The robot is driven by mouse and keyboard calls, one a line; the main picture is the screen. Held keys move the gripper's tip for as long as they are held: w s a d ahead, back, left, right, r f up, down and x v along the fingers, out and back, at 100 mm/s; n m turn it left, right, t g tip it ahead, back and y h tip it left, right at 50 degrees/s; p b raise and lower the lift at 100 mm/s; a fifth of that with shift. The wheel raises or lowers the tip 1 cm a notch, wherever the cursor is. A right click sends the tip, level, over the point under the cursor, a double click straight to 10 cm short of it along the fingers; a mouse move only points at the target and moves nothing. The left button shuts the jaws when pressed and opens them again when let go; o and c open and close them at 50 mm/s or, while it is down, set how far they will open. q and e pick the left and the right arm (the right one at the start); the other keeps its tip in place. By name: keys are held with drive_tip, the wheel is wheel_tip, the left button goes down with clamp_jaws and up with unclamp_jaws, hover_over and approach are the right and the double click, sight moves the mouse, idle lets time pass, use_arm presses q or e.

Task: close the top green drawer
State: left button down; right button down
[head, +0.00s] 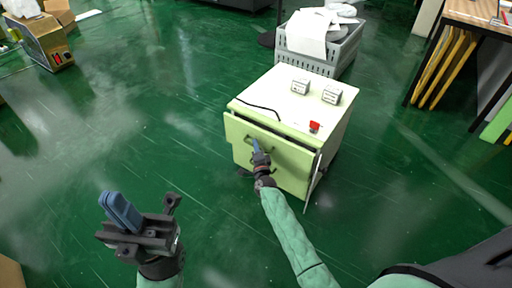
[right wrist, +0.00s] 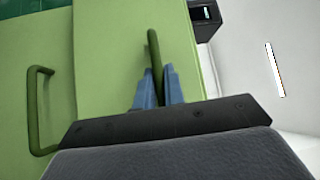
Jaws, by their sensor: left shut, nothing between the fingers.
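The top green drawer (head: 236,126) of a pale green cabinet stands out slightly past the lower front. In the right wrist view its front (right wrist: 110,60) is raised over the lower drawer panel. My right gripper (head: 256,147) is at this drawer's front. In the right wrist view my right gripper (right wrist: 158,88) has its blue fingers close together on either side of the dark green top handle (right wrist: 154,45), which fills the gap between them. My left gripper (head: 121,212) is shut and empty, away from the cabinet at the lower left.
The cabinet top (head: 275,92) carries two small boxes (head: 332,95), a red item (head: 314,127) and a black cable. The lower handle (right wrist: 38,110) is beside the gripper. A grey crate (head: 330,50) stands behind. Open floor (head: 140,110) lies left.

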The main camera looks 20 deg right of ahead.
sight(262, 143)
drive_tip(key=w+d, duration=0.2)
drive_tip(key=d, duration=0.1)
drive_tip(key=shift+w+d+f+b, duration=0.1)
drive_tip(key=shift+w+b, duration=0.15)
drive_tip(key=shift+b, duration=0.1)
drive_tip(key=shift+d, duration=0.1)
drive_tip(key=c, duration=1.5)
unclamp_jaws()
drive_tip(key=shift+s, duration=0.5)
drive_tip(key=shift+s+a+f+p, duration=0.15)
drive_tip(key=shift+s+p, duration=0.1)
drive_tip(key=shift+s, duration=0.85)
drive_tip(key=shift+s+a+f+p, duration=0.1)
drive_tip(key=shift+s+a+p, duration=0.1)
drive_tip(key=shift+s, duration=0.85)
drive_tip(key=shift+s+a+f+p, duration=0.15)
drive_tip(key=shift+s+p, duration=0.1)
drive_tip(key=shift+s, duration=0.85)
